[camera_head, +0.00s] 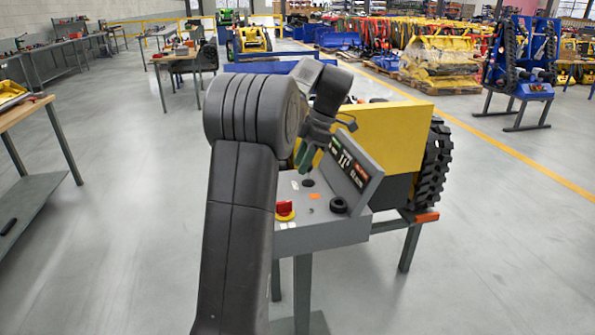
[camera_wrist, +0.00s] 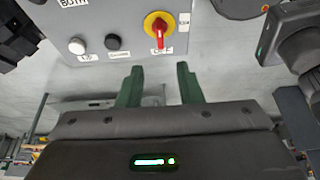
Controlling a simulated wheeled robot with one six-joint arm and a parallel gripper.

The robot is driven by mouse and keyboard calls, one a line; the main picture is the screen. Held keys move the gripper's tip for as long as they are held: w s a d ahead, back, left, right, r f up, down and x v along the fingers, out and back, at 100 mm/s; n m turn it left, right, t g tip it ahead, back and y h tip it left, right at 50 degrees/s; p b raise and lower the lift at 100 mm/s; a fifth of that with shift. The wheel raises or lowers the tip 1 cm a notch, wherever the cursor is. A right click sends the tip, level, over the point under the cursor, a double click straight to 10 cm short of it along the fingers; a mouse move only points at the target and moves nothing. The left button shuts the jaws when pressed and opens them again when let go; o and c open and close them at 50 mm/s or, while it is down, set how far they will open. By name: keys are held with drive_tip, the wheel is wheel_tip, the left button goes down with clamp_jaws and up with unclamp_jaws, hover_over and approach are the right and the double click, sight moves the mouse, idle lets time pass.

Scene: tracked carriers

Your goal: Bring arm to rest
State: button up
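My gripper (camera_head: 310,160) hangs from my bent arm above the grey control box (camera_head: 315,238) in the head view. Its two green fingers (camera_wrist: 159,82) are apart in the wrist view, with nothing between them. The box carries a red and yellow rotary switch (camera_head: 285,209), which also shows in the wrist view (camera_wrist: 158,28) just beyond the fingers, apart from them.
A yellow machine (camera_head: 388,135) with a black track (camera_head: 433,165) stands right behind the box. A workbench (camera_head: 22,110) is at the left edge. A blue rack (camera_head: 525,60) stands at the right.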

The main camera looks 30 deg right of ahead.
idle(0.3)
drive_tip(key=x, duration=1.3)
drive_tip(key=shift+a+f+b, duration=0.2)
drive_tip(key=shift+f+b, duration=0.1)
drive_tip(key=shift+b, duration=0.05)
drive_tip(key=shift+r, duration=0.1)
drive_tip(key=shift+a, duration=0.1)
drive_tip(key=m, duration=0.2)
drive_tip(key=m+t, duration=0.1)
drive_tip(key=m, duration=0.1)
drive_tip(key=shift+t+h, duration=0.3)
drive_tip(key=m+t+h, duration=0.1)
drive_tip(key=m, duration=0.4)
idle(1.1)
idle(0.4)
